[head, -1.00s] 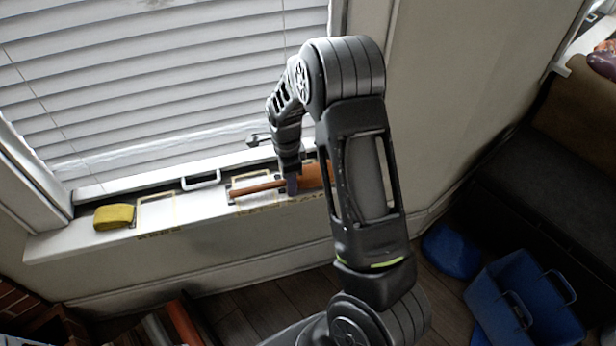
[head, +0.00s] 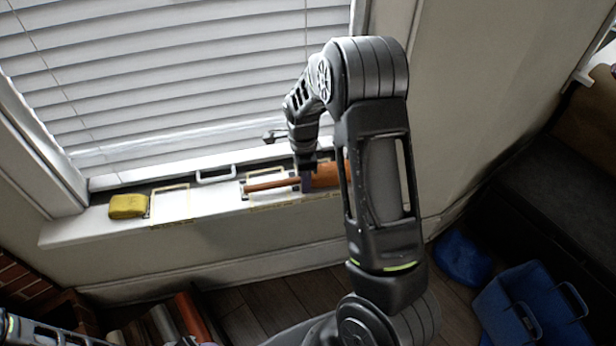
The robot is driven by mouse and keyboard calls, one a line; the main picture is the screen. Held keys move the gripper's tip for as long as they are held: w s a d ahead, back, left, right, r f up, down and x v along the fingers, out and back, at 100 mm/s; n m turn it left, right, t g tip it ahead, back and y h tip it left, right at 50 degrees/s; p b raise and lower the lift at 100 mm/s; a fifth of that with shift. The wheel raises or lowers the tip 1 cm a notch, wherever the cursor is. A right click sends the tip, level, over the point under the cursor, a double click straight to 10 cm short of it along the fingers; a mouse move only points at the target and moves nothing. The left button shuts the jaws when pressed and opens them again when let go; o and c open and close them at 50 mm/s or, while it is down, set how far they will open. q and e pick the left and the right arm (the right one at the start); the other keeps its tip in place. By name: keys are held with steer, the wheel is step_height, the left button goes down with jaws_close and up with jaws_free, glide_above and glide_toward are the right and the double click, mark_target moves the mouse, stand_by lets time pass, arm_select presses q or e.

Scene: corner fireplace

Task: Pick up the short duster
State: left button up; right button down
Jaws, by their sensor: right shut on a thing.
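The short duster (head: 273,185) is at the window sill, with a thin orange-brown handle pointing left and a wider orange-brown part (head: 328,175) to the right. My right gripper (head: 306,183) comes down from above and is shut on the duster near where the handle meets the wider part. My forearm hides the duster's right end. I cannot tell whether the duster touches the sill or is slightly above it. Part of my left arm (head: 50,334) shows at the bottom left corner; its gripper is not in view.
A yellow folded cloth or sponge (head: 127,206) lies on the window sill (head: 90,228), left of the duster. A white handle (head: 215,175) stands at the window's foot. Blue bins (head: 530,305) are on the floor at right. Brick and several rolls are at the lower left.

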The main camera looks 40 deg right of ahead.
steer(key=shift+s+r, duration=0.15)
steer(key=shift+r, duration=0.35)
step_height(320, 180, up, 6)
steer(key=s, duration=1.9)
steer(key=shift+s+a, duration=0.25)
steer(key=shift+s, duration=0.1)
steer(key=shift+f, duration=0.1)
steer(key=c, duration=1.5)
jaws_free()
steer(key=c, duration=0.6)
steer(key=shift+w, duration=0.15)
